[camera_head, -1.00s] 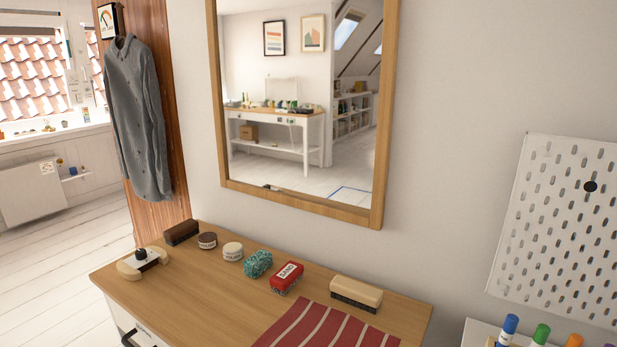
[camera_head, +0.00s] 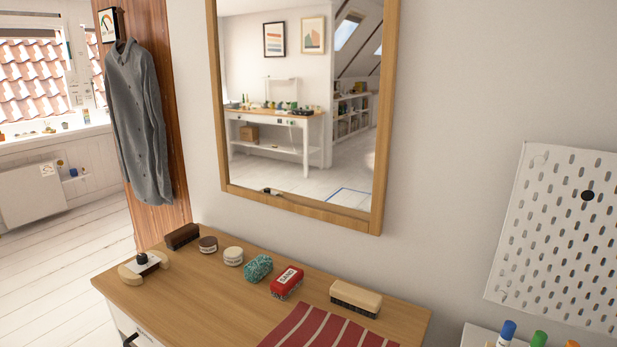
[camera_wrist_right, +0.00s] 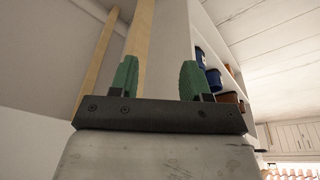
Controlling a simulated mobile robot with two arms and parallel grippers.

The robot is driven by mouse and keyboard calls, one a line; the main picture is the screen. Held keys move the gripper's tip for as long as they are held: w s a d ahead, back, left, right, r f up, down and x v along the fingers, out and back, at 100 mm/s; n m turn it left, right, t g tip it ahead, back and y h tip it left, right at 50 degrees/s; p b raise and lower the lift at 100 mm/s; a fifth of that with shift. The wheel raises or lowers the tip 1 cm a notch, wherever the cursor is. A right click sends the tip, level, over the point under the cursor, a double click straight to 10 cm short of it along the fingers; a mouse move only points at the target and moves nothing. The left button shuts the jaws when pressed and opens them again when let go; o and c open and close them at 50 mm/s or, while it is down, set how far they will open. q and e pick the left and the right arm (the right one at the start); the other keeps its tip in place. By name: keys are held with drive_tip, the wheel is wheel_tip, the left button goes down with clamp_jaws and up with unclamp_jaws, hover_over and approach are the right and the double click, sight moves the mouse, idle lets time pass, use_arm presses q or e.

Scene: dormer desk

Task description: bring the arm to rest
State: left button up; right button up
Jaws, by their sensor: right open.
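My right gripper (camera_wrist_right: 159,80) shows in the right wrist view. Its two green fingers are wide apart with nothing between them. It points up past wooden beams toward a white shelf and the ceiling. Neither gripper nor arm shows in the head view, so where the right gripper is relative to the desk cannot be told. My left gripper is not in view.
A wooden desk top (camera_head: 190,296) holds brushes, round tins, a teal scrubber (camera_head: 258,268), a red box (camera_head: 287,282) and a striped red cloth (camera_head: 325,330). A mirror (camera_head: 300,214) hangs behind. A pegboard (camera_head: 560,240) and markers are at right. Open floor lies left.

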drive_tip(key=s+d+f+p, duration=0.1)
drive_tip(key=s+f, duration=0.2)
drive_tip(key=f, duration=0.4)
drive_tip(key=s+f+g+p, duration=0.1)
drive_tip(key=s+f, duration=0.3)
drive_tip(key=f, duration=0.2)
drive_tip(key=s+d+f+p, duration=0.1)
drive_tip(key=s+f+p, duration=0.15)
drive_tip(key=f, duration=0.45)
drive_tip(key=s+d+f+g, duration=0.1)
drive_tip(key=s+f, duration=0.2)
drive_tip(key=s, duration=0.6)
drive_tip(key=shift+s+f, duration=0.25)
drive_tip(key=shift+f, duration=0.1)
